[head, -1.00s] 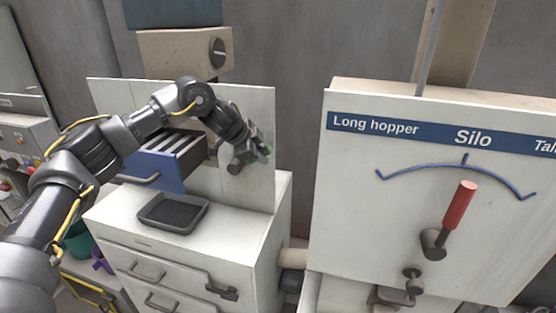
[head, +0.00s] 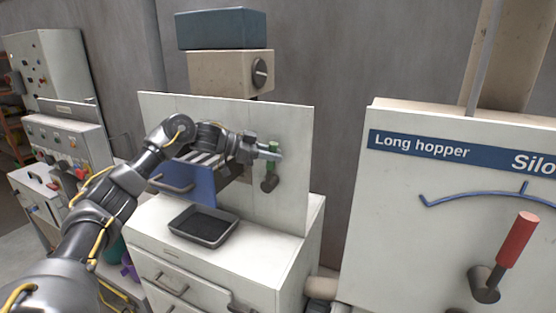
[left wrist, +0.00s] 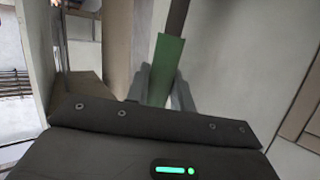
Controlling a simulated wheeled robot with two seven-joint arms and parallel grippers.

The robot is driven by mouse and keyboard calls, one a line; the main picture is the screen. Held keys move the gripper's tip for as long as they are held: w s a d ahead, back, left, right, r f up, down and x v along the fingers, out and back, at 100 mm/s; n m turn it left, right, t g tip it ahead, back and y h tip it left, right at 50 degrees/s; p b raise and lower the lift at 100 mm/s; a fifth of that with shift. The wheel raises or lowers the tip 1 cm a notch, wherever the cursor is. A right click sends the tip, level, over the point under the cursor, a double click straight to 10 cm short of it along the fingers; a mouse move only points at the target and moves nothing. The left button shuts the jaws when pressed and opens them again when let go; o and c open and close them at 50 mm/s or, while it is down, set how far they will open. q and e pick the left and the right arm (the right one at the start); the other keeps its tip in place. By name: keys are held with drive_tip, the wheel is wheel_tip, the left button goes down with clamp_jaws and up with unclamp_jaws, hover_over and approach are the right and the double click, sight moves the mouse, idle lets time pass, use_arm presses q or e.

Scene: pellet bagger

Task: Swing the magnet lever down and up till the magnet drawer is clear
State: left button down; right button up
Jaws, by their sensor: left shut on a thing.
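The magnet lever has a green handle (head: 273,154) above a dark pivot (head: 269,183) on the white panel, and it points nearly straight up. My left gripper (head: 272,152) is shut on the handle. In the left wrist view the green handle (left wrist: 165,70) sits between the fingers (left wrist: 160,88). The magnet drawer (head: 190,184), blue-fronted with a bar handle, stands out from the panel left of the lever. Pale bars show in its top, partly hidden by my arm. I cannot tell whether anything clings to them. My right gripper is out of view.
A black tray (head: 236,226) lies on the white cabinet top below the drawer. To the right is a Silo selector board (head: 400,200) with a red-handled lever (head: 515,240). Control cabinets (head: 62,140) stand at the left.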

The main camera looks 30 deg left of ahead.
use_arm(q)
drive_tip(key=shift+a+r+h, duration=0.3)
drive_tip(key=shift+a, duration=0.1)
drive_tip(key=c, duration=1.5)
unclamp_jaws()
drive_tip(key=shift+r+b, duration=0.3)
drive_tip(key=shift+b, duration=0.2)
wheel_tip(320, 180, up, 3)
drive_tip(key=shift+s+f+b, duration=0.15)
drive_tip(key=shift+b, duration=0.65)
drive_tip(key=s+d+r+b, duration=0.2)
drive_tip(key=s+r, duration=0.1)
drive_tip(key=s, duration=0.1)
drive_tip(key=s+d+r+b, duration=0.1)
drive_tip(key=s+d+r, duration=0.1)
drive_tip(key=s+r, duration=0.1)
drive_tip(key=s+d+r+b, duration=0.2)
drive_tip(key=s+d+r, duration=0.1)
drive_tip(key=s, duration=0.2)
drive_tip(key=shift+r+b, duration=0.35)
